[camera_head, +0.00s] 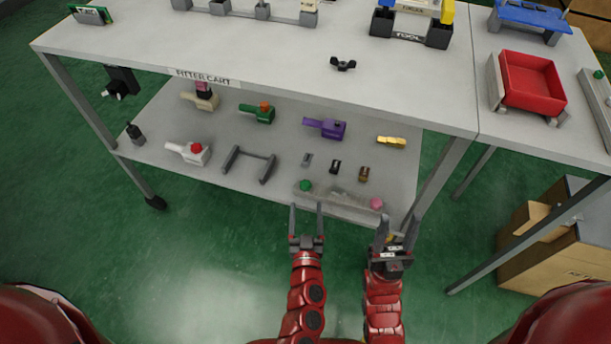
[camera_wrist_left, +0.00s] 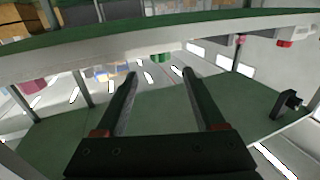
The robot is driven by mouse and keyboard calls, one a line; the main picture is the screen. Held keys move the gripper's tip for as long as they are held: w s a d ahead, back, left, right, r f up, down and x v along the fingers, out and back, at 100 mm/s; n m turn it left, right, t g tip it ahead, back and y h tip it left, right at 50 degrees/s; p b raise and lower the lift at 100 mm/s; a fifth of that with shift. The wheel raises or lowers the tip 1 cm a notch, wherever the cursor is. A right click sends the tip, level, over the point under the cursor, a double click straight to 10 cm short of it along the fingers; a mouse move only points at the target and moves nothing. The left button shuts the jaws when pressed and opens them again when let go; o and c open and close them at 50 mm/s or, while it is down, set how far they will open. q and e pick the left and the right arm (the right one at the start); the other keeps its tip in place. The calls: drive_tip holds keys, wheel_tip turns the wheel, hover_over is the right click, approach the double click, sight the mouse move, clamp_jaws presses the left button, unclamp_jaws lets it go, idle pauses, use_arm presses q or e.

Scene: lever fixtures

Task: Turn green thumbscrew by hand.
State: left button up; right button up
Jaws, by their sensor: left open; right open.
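A green round knob (camera_head: 305,185), which looks like the green thumbscrew, sits at the left end of a pale bar (camera_head: 340,196) along the lower shelf's front edge. A pink knob (camera_head: 376,203) sits at the bar's right end. My left gripper (camera_head: 306,207) is open and empty, just in front of the green knob and apart from it. In the left wrist view the green knob (camera_wrist_left: 160,57) shows beyond and between the spread fingertips (camera_wrist_left: 159,76). My right gripper (camera_head: 398,222) is open and empty, in front of the shelf's right end, near the pink knob.
The lower shelf (camera_head: 225,135) holds several coloured valve-like parts, a grey bracket (camera_head: 248,165) and small clips. The tabletop (camera_head: 250,50) above overhangs it, with a black wing nut (camera_head: 343,64) and a red tray (camera_head: 531,82). A cart leg (camera_head: 440,180) stands right of my right gripper.

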sight(306, 185)
use_arm(q)
drive_tip(key=w+b, duration=0.2)
drive_tip(key=w, duration=1)
drive_tip(key=shift+w, duration=0.1)
clamp_jaws()
